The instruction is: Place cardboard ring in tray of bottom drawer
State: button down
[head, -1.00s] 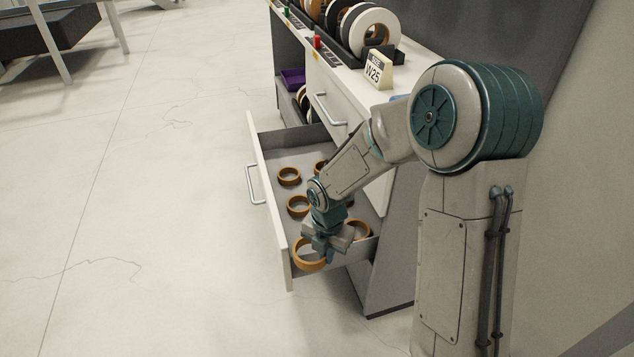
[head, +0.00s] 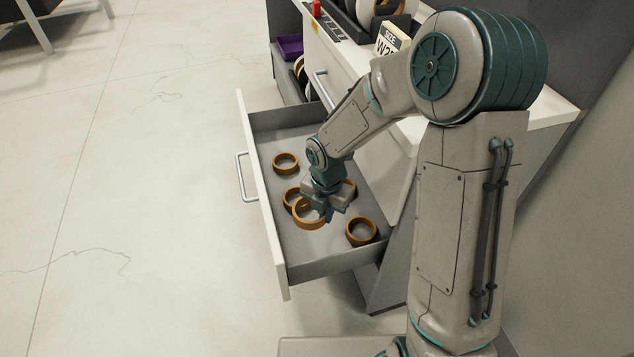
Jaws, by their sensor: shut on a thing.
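My gripper (head: 325,207) is shut on an orange-brown cardboard ring (head: 309,222), gripping it at its right side. The ring is over the grey tray of the open bottom drawer (head: 319,262), near its middle. I cannot tell whether it touches the tray floor or hangs a little above it. Other like rings lie in the tray: one at the far left (head: 286,169), one just behind the held ring (head: 288,202) and partly covered by it, one partly hidden behind my gripper (head: 350,186), and one at the near right (head: 361,239).
The drawer's white front (head: 262,205) with its handle (head: 244,178) stands out to the left. The white cabinet top (head: 345,50) carries a size sign (head: 391,40) and rolls in a black rack. A purple bin (head: 290,47) sits on a side shelf. The floor left is clear.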

jog(key=b, duration=0.5)
send_near(324, 252)
notch_tip(324, 252, down, 6)
jog(key=b, duration=0.4)
jog(key=shift+f+b, duration=0.15)
jog(key=shift+b, duration=0.15)
jog(key=shift+f, duration=0.15)
jog(key=c, duration=1.6)
grip_release()
notch_tip(324, 252, up, 12)
jog(key=p, duration=0.5)
jog(key=shift+r+p, duration=0.2)
jog(key=shift+p, duration=0.15)
